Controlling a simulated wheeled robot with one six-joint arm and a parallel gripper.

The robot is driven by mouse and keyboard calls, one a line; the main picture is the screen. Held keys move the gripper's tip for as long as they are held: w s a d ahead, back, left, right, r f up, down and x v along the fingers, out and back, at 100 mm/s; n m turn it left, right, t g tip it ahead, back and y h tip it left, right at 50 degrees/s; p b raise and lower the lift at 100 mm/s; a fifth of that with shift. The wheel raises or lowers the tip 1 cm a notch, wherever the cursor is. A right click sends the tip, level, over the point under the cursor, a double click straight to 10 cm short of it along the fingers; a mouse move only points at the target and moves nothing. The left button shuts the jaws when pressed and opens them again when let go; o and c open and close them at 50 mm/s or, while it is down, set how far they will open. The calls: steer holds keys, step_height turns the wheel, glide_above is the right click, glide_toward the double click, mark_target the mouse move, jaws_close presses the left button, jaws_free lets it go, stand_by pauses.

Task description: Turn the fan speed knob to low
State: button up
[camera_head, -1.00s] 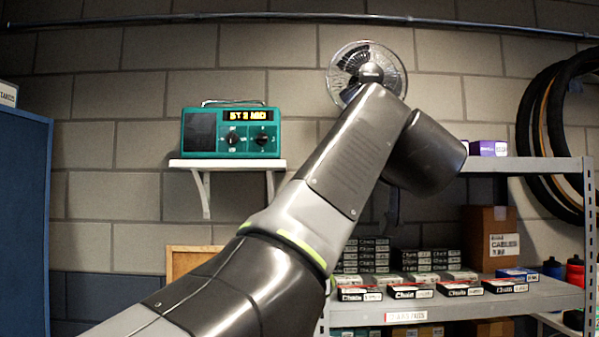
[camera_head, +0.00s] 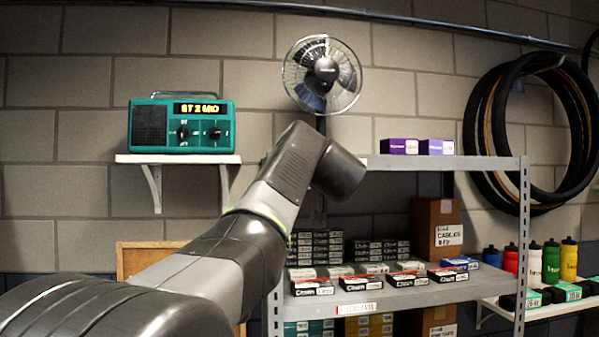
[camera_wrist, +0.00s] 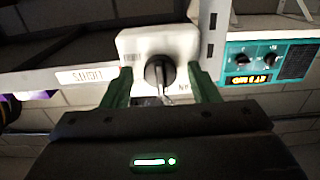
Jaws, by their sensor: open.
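In the wrist view, a white box (camera_wrist: 132,46) carries a black round knob (camera_wrist: 159,71) with a pointer; small lettering beside it is partly cut off and I cannot read the setting. My gripper (camera_wrist: 161,83) is open, its two green fingers on either side of the knob and in front of the box. I cannot tell whether they touch it. In the head view, the fan (camera_head: 322,75) with its round wire cage is on the wall above the shelf. My arm hides the gripper and the knob there.
A teal radio (camera_head: 181,126) with two knobs sits on a small white wall shelf (camera_head: 178,159); it shows upside down in the wrist view (camera_wrist: 270,62). A grey metal rack (camera_head: 440,162) holds boxes close to my arm. Tyres (camera_head: 489,125) hang at right. A shelf label (camera_wrist: 87,76) is beside the white box.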

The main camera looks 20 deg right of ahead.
steer(key=shift+c, duration=0.3)
steer(key=c, duration=0.9)
